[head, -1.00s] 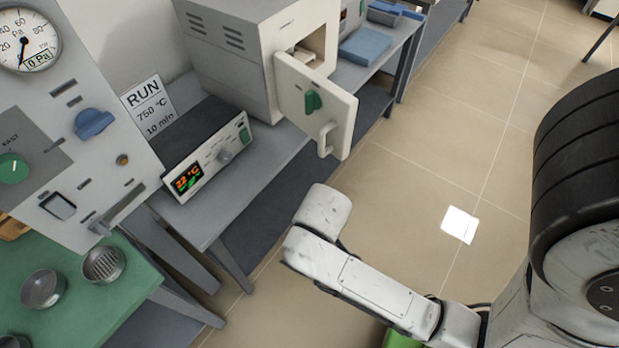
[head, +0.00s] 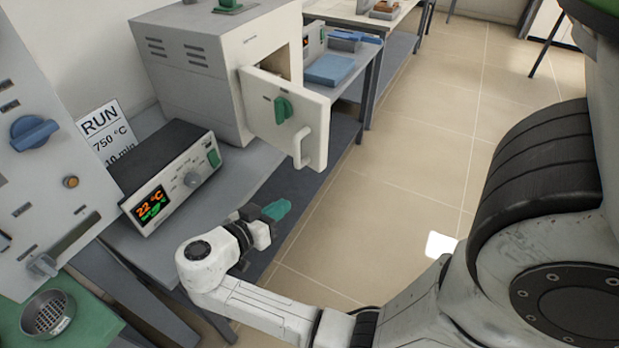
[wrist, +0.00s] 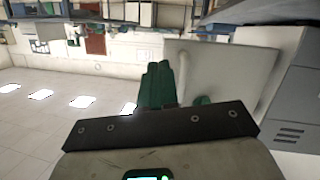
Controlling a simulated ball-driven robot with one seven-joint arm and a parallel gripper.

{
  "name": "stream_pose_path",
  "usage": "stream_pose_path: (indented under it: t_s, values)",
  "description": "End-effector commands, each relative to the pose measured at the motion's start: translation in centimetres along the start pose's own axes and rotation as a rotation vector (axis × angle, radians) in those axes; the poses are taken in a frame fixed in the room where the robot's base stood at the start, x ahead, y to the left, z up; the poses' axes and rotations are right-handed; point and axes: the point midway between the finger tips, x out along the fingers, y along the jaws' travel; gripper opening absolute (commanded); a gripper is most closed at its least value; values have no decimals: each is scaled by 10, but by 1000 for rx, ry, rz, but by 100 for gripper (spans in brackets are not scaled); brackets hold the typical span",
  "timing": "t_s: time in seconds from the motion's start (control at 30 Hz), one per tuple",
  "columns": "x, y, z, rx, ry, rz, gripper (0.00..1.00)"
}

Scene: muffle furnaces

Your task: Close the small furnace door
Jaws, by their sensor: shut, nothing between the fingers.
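The small furnace (head: 215,80) is a grey-white box on the bench. Its door (head: 305,128) stands swung open, with a green knob (head: 283,110) and a pale bar handle (head: 303,148) on its face. My gripper (head: 284,207) is below and in front of the door, apart from it in the head view, with green fingers shut and nothing between them. In the wrist view the shut green fingers (wrist: 156,84) point up the picture, and the door (wrist: 222,65) shows just right of them, its handle (wrist: 183,80) close beside them in the picture.
A controller reading 22 °C (head: 175,178) and a RUN card (head: 103,135) stand left of the furnace. A blue tray (head: 330,69) lies on the bench behind the door. A grey panel with a blue knob (head: 34,132) is at left. The tiled floor at right is clear.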

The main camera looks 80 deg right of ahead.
Motion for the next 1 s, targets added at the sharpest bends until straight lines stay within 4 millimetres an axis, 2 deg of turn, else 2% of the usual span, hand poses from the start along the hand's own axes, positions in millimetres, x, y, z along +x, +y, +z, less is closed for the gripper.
stream_pose_path:
  t_s: [0.03,0.13,0.27,0.37,0.47,0.8,1.0]
  values:
    - [0,-8,-2,74,69,25,0]
    - [-5,-14,-15,186,172,48,0]
    - [-8,-17,-24,247,231,56,0]
    - [-1,-15,-28,254,238,59,0]
    - [12,-13,-32,253,235,60,0]
    - [76,-7,-47,251,233,61,0]
    - [107,-5,-53,250,232,58,0]
